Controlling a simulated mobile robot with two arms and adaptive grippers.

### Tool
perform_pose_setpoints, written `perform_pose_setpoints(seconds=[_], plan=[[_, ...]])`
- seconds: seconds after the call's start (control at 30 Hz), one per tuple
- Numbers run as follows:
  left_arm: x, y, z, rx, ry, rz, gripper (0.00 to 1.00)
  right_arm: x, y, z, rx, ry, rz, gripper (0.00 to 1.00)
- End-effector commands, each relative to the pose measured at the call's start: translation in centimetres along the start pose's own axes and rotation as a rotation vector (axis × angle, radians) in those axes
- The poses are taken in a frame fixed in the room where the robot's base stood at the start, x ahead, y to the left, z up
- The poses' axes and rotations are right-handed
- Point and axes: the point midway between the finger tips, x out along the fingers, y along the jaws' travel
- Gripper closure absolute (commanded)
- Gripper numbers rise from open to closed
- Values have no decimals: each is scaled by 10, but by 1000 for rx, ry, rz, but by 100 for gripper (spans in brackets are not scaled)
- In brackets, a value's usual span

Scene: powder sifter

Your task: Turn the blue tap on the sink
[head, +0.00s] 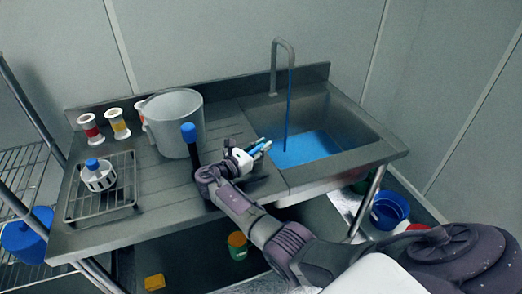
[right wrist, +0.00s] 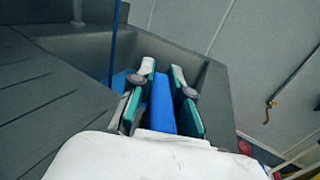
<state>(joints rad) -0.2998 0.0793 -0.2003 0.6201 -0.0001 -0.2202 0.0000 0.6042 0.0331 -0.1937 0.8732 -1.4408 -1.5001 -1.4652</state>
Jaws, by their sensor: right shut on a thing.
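The metal sink (head: 345,152) is at the right of the counter, with blue liquid (head: 305,148) in its basin. A grey curved spout (head: 283,45) stands behind it, and a thin blue stream (head: 288,110) runs from it into the basin. My right gripper (head: 258,150) is over the basin's left edge. In the right wrist view its fingers (right wrist: 163,92) are closed on a blue bar-shaped piece (right wrist: 162,108); whether this is the tap's handle I cannot tell. A dark upright stick with a blue knob (head: 188,131) shows beside my right wrist. My left gripper is not in view.
A grey pot (head: 173,122) stands left of my arm. A wire rack (head: 103,205) holds a white blue-topped container (head: 97,175). The ribbed drainboard's front is mostly clear.

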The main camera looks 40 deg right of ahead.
Motion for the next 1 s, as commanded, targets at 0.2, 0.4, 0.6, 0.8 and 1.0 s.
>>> perform_pose_setpoints(seconds=[0.2,0.4,0.6,0.8,1.0], plan=[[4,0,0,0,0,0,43,0,-1,-1,-2,0,-29,100],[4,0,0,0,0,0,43,0,-1,0,-2,0,-31,100],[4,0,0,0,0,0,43,0,-1,0,-1,0,-31,77],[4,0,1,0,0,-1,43,0,-1,0,-1,0,-30,57],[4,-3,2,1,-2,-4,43,0,-1,0,0,0,-29,57]])
